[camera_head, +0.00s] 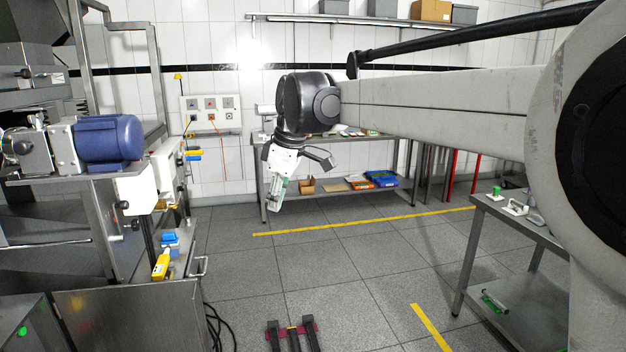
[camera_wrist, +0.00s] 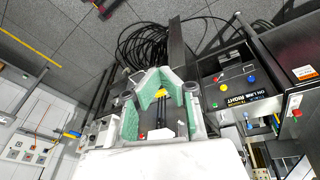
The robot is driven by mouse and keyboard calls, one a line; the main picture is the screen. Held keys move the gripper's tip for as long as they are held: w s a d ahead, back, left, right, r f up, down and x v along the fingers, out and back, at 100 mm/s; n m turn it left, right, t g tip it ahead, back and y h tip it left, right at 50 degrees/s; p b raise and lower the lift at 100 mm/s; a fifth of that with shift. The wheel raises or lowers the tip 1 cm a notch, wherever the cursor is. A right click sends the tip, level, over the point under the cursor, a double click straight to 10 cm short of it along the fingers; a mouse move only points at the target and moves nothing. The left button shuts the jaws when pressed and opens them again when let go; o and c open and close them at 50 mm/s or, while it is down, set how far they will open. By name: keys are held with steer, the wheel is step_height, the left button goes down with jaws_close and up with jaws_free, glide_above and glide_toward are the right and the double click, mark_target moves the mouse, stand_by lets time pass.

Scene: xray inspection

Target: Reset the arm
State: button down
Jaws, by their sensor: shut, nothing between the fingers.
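My arm reaches from the right edge across the head view to a black wrist joint near the middle. My gripper (camera_head: 276,206) hangs below that joint, pointing down and slightly left, in the air. In the wrist view my gripper (camera_wrist: 161,88) shows its green-lined fingers in the lower middle. It is shut with nothing in it and touches no object that I can see.
A steel machine with a blue motor (camera_head: 107,138) stands at the left. A shelved table (camera_head: 335,188) is behind my gripper, and a side table (camera_head: 520,235) is at the right. Black cables (camera_wrist: 145,48) lie on the floor. The tiled floor (camera_head: 340,258) below is mostly clear.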

steer(key=s+d+f+m+t+h, duration=0.1)
steer(key=s+d+f+m+t, duration=0.15)
steer(key=s+d+m, duration=1)
steer(key=s+d+f+m+t+h, duration=0.1)
steer(key=s+d+f, duration=0.4)
steer(key=s+d, duration=0.3)
steer(key=s+d+f+m+t, duration=0.2)
steer(key=s+d+f, duration=0.4)
steer(key=s, duration=0.3)
steer(key=shift+s+d+h, duration=0.4)
steer(key=shift+d, duration=0.5)
